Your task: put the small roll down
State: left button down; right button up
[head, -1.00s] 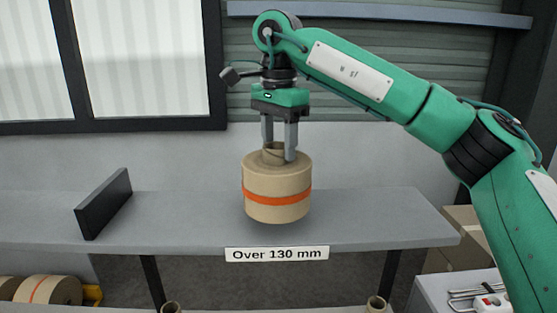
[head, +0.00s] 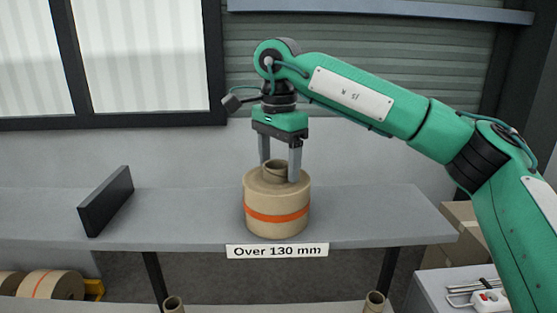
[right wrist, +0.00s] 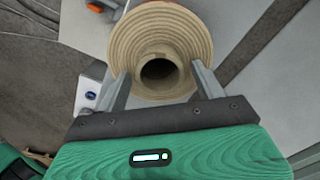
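The small roll (head: 277,222), brown kraft paper with an orange band, stands upright on the grey shelf (head: 370,215), close to its front edge and above the label "Over 130 mm" (head: 277,251). Its core (head: 275,171) sticks up from the top. My right gripper (head: 280,172) points straight down over the roll, with one finger on each side of the core. The right wrist view shows the roll (right wrist: 200,35) end-on, with narrow gaps between the fingers (right wrist: 162,78) and the core. The gripper is open. My left gripper is not in view.
A dark upright plate (head: 106,202) stands on the shelf to the left. Free shelf lies on both sides of the roll. Below are kraft rolls (head: 52,285) at lower left and two bare cores (head: 174,304).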

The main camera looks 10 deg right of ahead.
jog(key=shift+r, duration=0.15)
jog(key=shift+w+r, duration=0.1)
jog(key=shift+r, duration=0.15)
notch_tip(320, 180, up, 11)
jog(key=b, duration=0.1)
jog(key=shift+r, duration=0.2)
dwell(0.3)
